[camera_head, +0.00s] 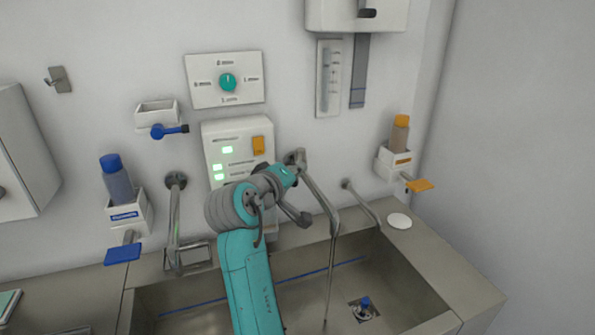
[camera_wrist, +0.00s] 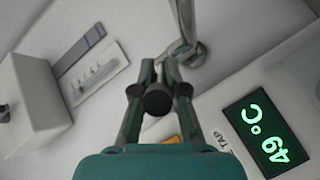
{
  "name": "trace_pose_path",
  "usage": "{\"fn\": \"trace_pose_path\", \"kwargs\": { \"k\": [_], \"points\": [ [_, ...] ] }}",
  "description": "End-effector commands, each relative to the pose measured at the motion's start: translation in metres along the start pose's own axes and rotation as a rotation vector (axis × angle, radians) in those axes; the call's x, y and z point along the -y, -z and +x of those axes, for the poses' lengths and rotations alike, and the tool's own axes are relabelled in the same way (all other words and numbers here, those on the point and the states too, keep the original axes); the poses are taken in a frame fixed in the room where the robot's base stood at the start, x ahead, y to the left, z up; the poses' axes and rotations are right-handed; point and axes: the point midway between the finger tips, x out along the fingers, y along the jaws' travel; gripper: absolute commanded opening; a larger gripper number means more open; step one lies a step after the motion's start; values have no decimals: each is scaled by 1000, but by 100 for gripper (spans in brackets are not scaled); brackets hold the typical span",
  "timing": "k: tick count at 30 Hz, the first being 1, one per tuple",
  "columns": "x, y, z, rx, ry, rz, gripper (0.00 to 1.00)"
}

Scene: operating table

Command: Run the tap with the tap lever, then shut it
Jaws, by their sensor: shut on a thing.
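The tap (camera_head: 320,190) is a metal fixture on the back wall, its spout slanting down over the sink (camera_head: 455,322). A thin line of what looks like water (camera_head: 330,280) falls from the spout end into the basin. My gripper (camera_head: 291,170) is at the tap's wall mount; it also shows in the wrist view (camera_wrist: 166,62). Its fingers are closed together on a metal part, apparently the tap lever (camera_wrist: 176,53). Most of the lever is hidden by the fingers. A green display (camera_wrist: 268,135) reading 49 °C is beside the gripper.
A lit control panel (camera_head: 238,150) is left of the tap. Another metal pipe (camera_head: 174,220) and bottle holder (camera_head: 127,213) stand further left. A drain (camera_head: 363,308) is in the basin. A right bottle holder (camera_head: 395,163) has an orange lever (camera_head: 420,185).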

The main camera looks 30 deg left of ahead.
Motion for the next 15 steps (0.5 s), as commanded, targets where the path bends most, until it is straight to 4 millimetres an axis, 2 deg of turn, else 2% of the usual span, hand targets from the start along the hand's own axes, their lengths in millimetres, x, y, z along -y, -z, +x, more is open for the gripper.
{"fn": "trace_pose_path", "kwargs": {
  "k": [4, 5, 6, 8, 15],
  "points": [
    [-4, 1, 0, -2, -6, 3, 0],
    [-4, 1, 0, -2, -6, 3, 14],
    [-4, 1, 0, -2, -6, 3, 24],
    [-4, 0, 0, -2, -5, 2, 37],
    [-2, 0, 0, -2, -2, 1, 37]
  ]
}}
